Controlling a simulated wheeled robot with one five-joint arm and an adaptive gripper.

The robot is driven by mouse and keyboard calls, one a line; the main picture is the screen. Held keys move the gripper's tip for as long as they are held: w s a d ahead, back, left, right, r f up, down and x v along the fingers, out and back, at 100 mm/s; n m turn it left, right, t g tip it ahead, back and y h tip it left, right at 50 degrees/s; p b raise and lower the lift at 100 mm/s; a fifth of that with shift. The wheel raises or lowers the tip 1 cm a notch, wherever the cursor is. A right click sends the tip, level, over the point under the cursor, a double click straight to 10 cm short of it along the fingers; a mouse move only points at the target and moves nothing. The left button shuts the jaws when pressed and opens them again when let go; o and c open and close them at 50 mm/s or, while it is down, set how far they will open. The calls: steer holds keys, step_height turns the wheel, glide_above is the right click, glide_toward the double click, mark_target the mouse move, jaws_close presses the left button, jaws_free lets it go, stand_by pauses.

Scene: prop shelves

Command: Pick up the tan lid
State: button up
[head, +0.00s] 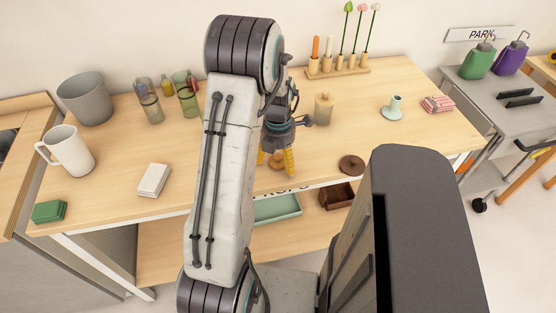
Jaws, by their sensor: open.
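The jaws are open; I cannot tell whether a finger touches the lid. A dark brown lid (352,165) lies apart to the right, near the table's front edge.
A rack (337,72) with candles and flowers stands at the back. A grey pot (85,99), white mug (69,151), glasses and a white block (154,180) are on the left. A pale green candlestick (394,109) is right. Bins stand on the shelf below.

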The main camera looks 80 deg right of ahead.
steer(key=shift+c, duration=0.2)
steer(key=c, duration=1.1)
steer(key=shift+o, duration=0.2)
steer(key=shift+r, duration=0.15)
